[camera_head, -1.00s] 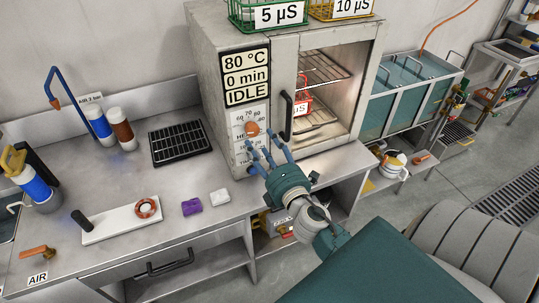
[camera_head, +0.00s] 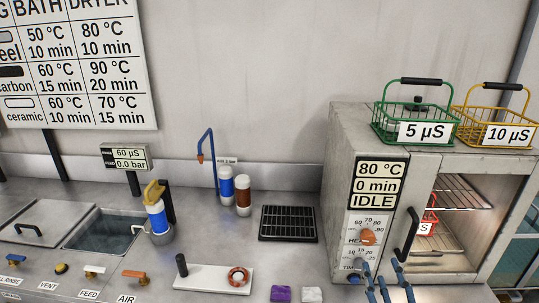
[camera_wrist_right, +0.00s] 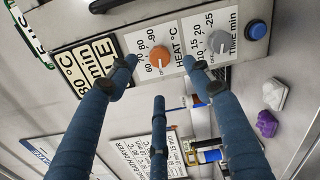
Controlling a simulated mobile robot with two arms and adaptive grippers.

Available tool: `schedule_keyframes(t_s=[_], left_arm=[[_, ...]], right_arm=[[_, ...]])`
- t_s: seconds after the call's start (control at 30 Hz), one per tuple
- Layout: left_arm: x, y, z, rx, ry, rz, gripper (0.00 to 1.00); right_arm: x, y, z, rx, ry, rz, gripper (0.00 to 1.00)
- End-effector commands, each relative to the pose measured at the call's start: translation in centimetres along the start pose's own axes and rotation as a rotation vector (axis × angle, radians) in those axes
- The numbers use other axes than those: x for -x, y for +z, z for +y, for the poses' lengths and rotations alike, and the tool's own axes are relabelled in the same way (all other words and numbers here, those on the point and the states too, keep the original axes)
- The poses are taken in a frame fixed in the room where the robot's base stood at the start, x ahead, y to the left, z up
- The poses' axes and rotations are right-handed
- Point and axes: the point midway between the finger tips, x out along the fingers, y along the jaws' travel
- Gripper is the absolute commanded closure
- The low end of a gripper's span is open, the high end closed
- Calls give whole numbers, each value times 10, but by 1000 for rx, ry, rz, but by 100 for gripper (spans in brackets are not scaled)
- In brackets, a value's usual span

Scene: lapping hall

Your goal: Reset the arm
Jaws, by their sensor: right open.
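My right gripper (camera_head: 382,281) shows at the bottom of the head view, just in front of the dryer's control panel. Its blue fingers are spread and hold nothing. In the right wrist view the open fingers (camera_wrist_right: 162,85) surround a view of the panel, with the orange heat knob (camera_wrist_right: 160,58) and the grey time knob (camera_wrist_right: 217,42) between and beyond them. The orange knob also shows in the head view (camera_head: 368,237). The rest of my right arm is out of the head view. My left gripper is in neither view.
A green basket (camera_head: 386,130) and a yellow basket (camera_head: 468,131) stand on top. A black rack (camera_head: 288,223), bottles, a white board (camera_head: 205,277), a purple block (camera_head: 281,294) and a white block (camera_head: 312,294) lie on the counter.

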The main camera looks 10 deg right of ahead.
Motion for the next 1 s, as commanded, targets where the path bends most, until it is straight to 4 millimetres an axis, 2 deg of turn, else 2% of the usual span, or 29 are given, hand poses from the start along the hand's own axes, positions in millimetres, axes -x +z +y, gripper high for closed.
schedule_keyframes(t_s=[0.13, 0.23, 0.33, 0.43, 0.6, 0.9, 0.93, 1.0], left_arm=[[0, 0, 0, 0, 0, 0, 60], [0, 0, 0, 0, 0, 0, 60], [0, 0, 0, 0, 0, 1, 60], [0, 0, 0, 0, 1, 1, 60], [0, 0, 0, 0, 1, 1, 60], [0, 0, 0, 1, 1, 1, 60], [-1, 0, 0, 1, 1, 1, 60], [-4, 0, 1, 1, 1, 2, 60]], right_arm=[[11, 16, -12, -247, -95, -109, 50], [34, 19, -44, -549, -259, -228, 50], [74, -4, -84, -838, -485, -334, 50], [114, -34, -110, -1017, -686, -403, 50], [168, -76, -128, -1163, -934, -464, 50], [250, -128, -128, -1260, -1269, -520, 50], [253, -131, -133, -1260, -1288, -527, 50], [247, -137, -157, -1252, -1288, -534, 50]])
